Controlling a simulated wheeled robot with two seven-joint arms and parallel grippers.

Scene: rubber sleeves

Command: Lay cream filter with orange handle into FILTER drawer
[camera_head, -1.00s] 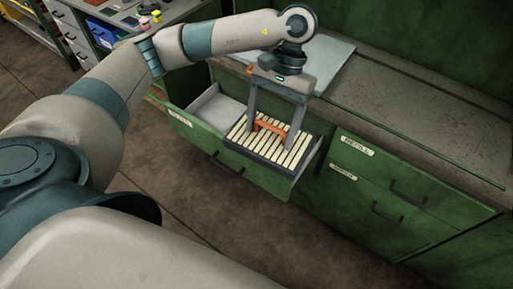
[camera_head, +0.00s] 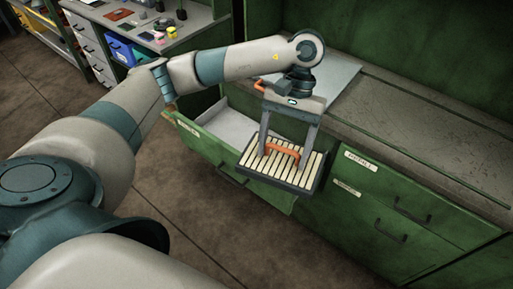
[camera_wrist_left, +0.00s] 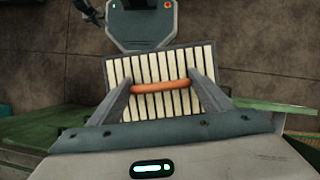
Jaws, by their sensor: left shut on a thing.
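The cream slatted filter (camera_head: 276,178) has a dark frame and an orange handle (camera_head: 283,149). My left gripper (camera_head: 284,153) is shut on the handle, with one finger at each end of it. The filter hangs over the right part of the open green drawer (camera_head: 207,145), overlapping its front edge and right side in the head view. The drawer's pale inside (camera_head: 228,124) shows bare on the left; the filter hides the right part. The left wrist view shows the filter (camera_wrist_left: 160,107) below the fingers, slats facing up. The drawer's label is too small to read. My right gripper is out of view.
The cabinet's worn grey top (camera_head: 420,125) runs behind the drawer, with a pale sheet (camera_head: 338,78) on it. Shut drawers with labels and dark handles (camera_head: 411,212) are to the right. A bench (camera_head: 165,38) with small items stands at the back left. The floor in front is clear.

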